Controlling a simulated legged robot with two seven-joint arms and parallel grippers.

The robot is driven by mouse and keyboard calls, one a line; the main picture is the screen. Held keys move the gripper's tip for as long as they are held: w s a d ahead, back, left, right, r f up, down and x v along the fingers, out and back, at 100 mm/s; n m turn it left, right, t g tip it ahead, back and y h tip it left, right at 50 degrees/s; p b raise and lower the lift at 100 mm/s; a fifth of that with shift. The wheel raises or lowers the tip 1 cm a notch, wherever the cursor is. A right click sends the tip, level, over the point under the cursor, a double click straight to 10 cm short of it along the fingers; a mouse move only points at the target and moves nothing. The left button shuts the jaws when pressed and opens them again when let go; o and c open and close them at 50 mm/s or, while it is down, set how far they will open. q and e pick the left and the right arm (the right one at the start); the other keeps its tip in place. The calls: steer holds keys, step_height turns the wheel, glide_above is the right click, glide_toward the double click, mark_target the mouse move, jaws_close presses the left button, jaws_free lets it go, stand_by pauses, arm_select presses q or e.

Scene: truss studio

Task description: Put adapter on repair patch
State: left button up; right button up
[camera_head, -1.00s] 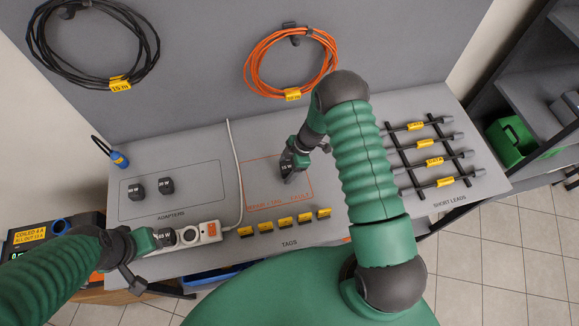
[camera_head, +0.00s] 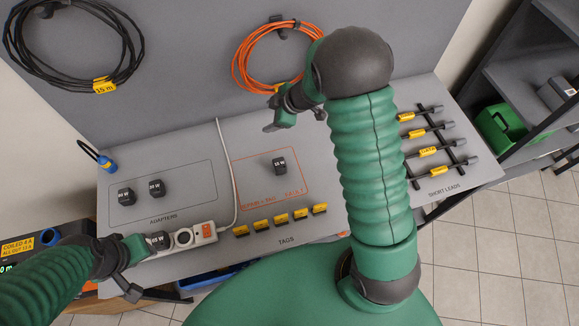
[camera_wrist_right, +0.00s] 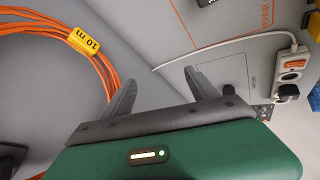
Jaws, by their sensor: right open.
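A small black adapter (camera_head: 279,165) with a white wattage label stands inside the orange-outlined repair patch (camera_head: 250,198), toward its right side. Nothing touches it. My right gripper (camera_head: 272,124) is open and empty, raised above and behind the patch. Its spread fingers also show in the right wrist view (camera_wrist_right: 158,84), with nothing between them. My left gripper (camera_head: 142,248) is at the left end of the power strip, beside another black adapter (camera_head: 158,240). Whether its jaws are closed on that adapter is hard to see.
Two more adapters (camera_head: 126,196) (camera_head: 156,188) stand in the adapters area. A white power strip (camera_head: 204,233) and yellow tags (camera_head: 261,226) lie in front. A white cable (camera_head: 229,170) runs left of the patch. An orange cable coil (camera_head: 240,66) hangs behind.

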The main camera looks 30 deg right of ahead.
steer(key=s+r+m+h, duration=0.4)
steer(key=s+r+m, duration=0.2)
steer(key=m, duration=0.1)
steer(key=s+a+m+g, duration=0.2)
steer(key=s+a, duration=0.1)
steer(key=s, duration=0.5)
steer(key=s+a+f+m+g+y, duration=0.1)
steer(key=s+a+m, duration=0.1)
steer(key=s, duration=0.6)
steer(key=shift+a+g, duration=0.4)
steer(key=shift+a, duration=0.5)
steer(key=shift+s+f, duration=0.1)
